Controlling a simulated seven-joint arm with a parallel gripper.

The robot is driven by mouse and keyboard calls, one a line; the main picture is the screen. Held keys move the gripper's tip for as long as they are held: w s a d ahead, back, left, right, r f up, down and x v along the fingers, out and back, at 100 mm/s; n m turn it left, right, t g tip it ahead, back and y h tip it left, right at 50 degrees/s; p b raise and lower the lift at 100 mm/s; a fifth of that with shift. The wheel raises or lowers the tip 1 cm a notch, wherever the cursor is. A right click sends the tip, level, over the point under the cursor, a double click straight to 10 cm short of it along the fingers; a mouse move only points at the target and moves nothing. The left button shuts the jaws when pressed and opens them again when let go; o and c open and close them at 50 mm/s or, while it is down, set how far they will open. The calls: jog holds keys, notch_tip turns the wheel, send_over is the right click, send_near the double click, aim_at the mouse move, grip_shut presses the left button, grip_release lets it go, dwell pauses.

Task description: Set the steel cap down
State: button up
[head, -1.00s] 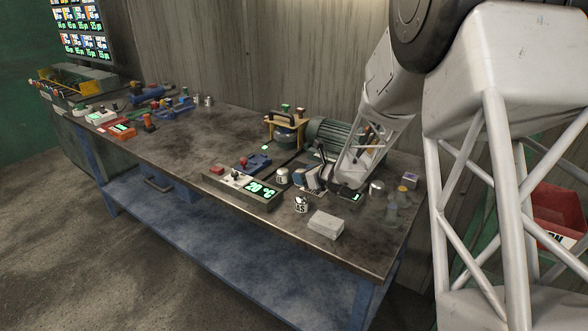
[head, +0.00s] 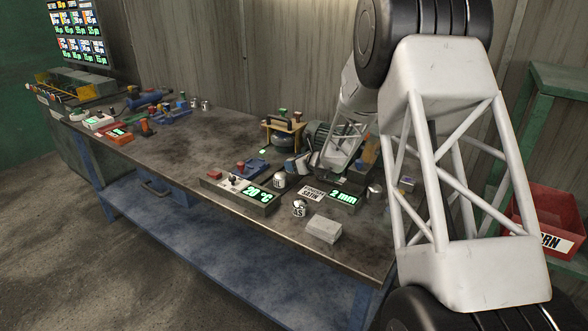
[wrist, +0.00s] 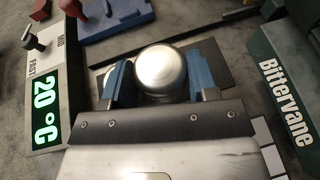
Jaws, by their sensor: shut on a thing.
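The steel cap (wrist: 160,72) is a shiny rounded metal piece in the middle of the wrist view. My gripper (wrist: 160,80) has its two blue fingers on either side of it and is shut on it. A dark flat plate (wrist: 222,58) shows behind and beneath the cap; I cannot tell whether the cap touches it. In the head view my gripper (head: 308,164) is over the workbench (head: 215,150), behind the small tins. The cap cannot be made out there.
Left of the gripper is the 20 °C control box (wrist: 45,85); right is a dark Bittervane box (wrist: 285,100). The bench's middle left is clear.

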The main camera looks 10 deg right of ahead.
jog(key=shift+w+f, duration=0.1)
jog(key=shift+w, duration=1.25)
jog(key=shift+f, duration=1.75)
jog(key=shift+f, duration=0.15)
jog(key=o, duration=0.8)
jog(key=shift+v, duration=0.8)
jog(key=v, duration=1)
jog(key=shift+s+d, duration=0.15)
jog(key=shift+s, duration=0.05)
